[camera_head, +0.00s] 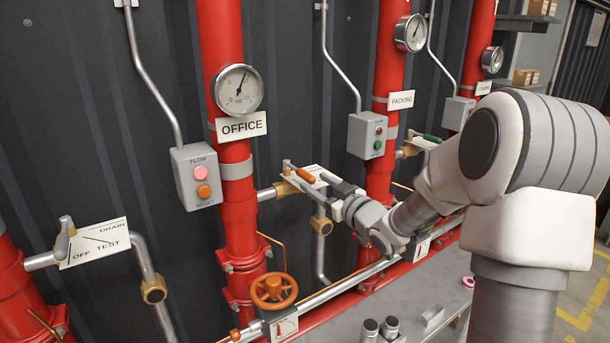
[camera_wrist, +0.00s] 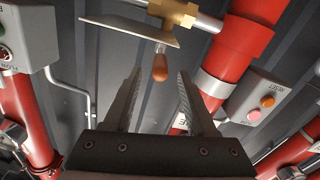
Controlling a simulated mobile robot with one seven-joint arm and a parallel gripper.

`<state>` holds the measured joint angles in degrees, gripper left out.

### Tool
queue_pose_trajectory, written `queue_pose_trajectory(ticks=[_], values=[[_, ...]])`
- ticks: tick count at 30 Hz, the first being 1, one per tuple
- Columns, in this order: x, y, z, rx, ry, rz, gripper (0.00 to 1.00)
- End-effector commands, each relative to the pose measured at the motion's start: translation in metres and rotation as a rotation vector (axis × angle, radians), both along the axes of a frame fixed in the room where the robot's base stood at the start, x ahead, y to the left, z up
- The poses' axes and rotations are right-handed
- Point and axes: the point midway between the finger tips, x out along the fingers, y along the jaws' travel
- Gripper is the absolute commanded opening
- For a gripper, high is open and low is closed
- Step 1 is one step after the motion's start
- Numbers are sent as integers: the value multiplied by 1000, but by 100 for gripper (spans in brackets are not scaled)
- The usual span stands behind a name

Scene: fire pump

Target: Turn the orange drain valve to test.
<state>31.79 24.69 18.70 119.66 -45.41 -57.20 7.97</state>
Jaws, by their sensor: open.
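The orange drain valve handle (camera_head: 305,176) belongs to the brass valve (camera_head: 285,189) on the short pipe of the OFFICE riser. Its label plate (camera_head: 322,171) is partly covered by my gripper, and I cannot read its lettering. In the wrist view, the orange handle (camera_wrist: 160,67) hangs below the brass valve (camera_wrist: 172,12) and the edge-on plate (camera_wrist: 128,28). My gripper (camera_head: 328,187) is open close to the handle. In the wrist view, the handle appears in the gap between the fingertips (camera_wrist: 160,76), without visible contact; its depth between them is unclear.
The OFFICE riser (camera_head: 237,220) with gauge (camera_head: 237,89) and a FLOW/RESET box (camera_head: 197,178) stands left of the valve. The PACKING riser (camera_head: 383,150) and its box (camera_head: 367,135) stand right, close to my arm. An orange handwheel (camera_head: 273,290) is below.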

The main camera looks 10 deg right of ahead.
Motion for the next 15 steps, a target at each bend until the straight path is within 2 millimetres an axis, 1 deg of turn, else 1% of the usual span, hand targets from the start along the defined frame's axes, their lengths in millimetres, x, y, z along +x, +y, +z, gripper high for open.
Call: queue_pose_trajectory(ticks=[1,6,10,15], values=[[11,6,0,1,0,4,57],[36,16,0,0,0,2,57],[48,20,0,0,-1,2,57],[53,22,0,0,1,0,57]])
